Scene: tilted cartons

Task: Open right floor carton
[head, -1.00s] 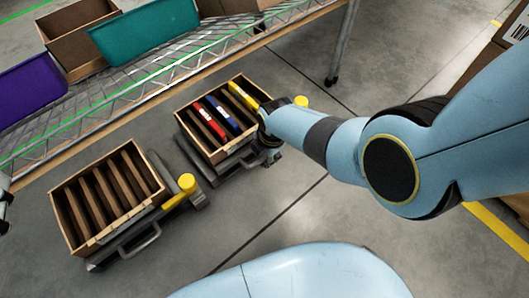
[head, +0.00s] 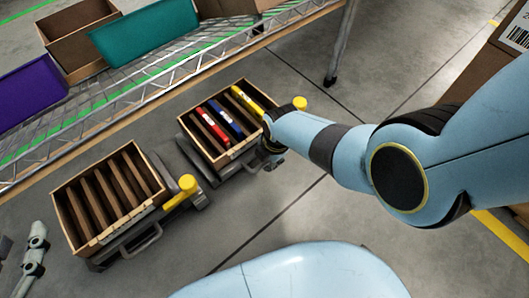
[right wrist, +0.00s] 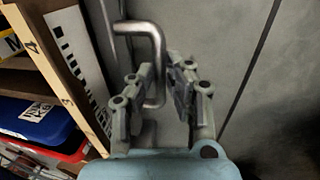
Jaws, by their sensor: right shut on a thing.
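The right floor carton (head: 187,148) is a brown divided box on a dark tilting stand. It holds a red, a blue and a yellow item between its dividers. My right gripper (head: 272,160) is low at the carton's right front corner. In the right wrist view, my gripper (right wrist: 160,85) has its fingers shut on a bent metal handle (right wrist: 150,32), beside the carton's labelled wall (right wrist: 62,62). The head view mostly hides this grip behind my wrist. My left gripper (head: 35,255) shows at the lower left edge, apart from the cartons; its jaw opening is unclear.
The left floor carton (head: 72,222) has empty slots and stands on a similar stand with a yellow knob (head: 188,184). A wire shelf (head: 140,88) with a teal bin (head: 142,30) and a purple bin (head: 30,90) runs behind.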

